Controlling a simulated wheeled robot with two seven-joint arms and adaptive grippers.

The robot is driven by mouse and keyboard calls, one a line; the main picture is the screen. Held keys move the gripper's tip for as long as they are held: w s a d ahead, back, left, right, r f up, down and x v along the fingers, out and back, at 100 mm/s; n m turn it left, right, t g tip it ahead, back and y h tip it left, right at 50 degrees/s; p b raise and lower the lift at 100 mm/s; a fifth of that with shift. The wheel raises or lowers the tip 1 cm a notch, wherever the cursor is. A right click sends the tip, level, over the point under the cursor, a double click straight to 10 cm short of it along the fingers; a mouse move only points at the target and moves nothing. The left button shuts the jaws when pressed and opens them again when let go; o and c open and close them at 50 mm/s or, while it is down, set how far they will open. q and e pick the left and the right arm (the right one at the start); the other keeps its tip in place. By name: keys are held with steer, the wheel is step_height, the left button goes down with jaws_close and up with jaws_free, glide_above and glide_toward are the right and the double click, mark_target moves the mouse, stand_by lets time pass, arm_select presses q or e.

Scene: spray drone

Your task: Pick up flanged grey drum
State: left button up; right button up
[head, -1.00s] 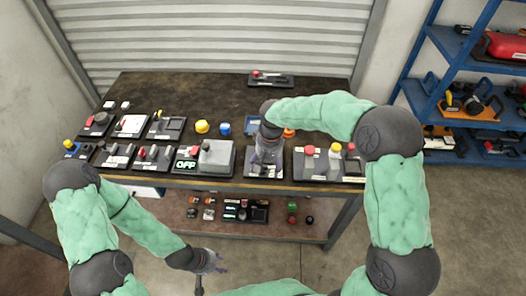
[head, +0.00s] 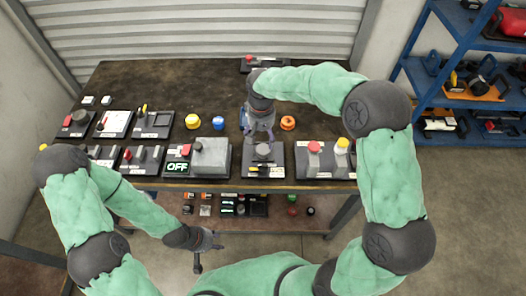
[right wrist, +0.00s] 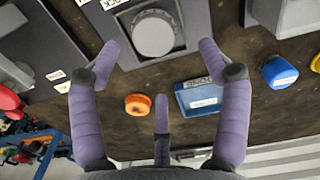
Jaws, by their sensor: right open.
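A short round grey drum (head: 263,150) sits on a dark board at the front middle of the workbench (head: 130,80). In the right wrist view the grey drum (right wrist: 154,34) shows at the top, on a square grey plate. My right gripper (head: 260,136) is just behind the drum in the head view, pointing down. In its wrist view my right gripper (right wrist: 158,62) has its purple fingers spread, with nothing between them. My left gripper (head: 216,240) hangs low in front of the bench; its fingers are too small to read.
An orange ring (right wrist: 138,104) and a blue box (right wrist: 197,97) lie close to my right fingers. An OFF board (head: 198,158) stands left of the drum. A board with red and yellow knobs (head: 325,160) stands right. Blue shelves (head: 470,90) stand further right.

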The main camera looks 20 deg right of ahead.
mark_target(263, 148)
steer(key=f+b, duration=0.1)
steer(key=f, duration=0.1)
steer(key=f+b, duration=0.1)
steer(key=f, duration=0.2)
steer(key=shift+s+d+f+b, duration=0.15)
steer(key=shift+d+f+b, duration=0.05)
steer(key=shift+f+b, duration=0.1)
steer(key=c, duration=1.2)
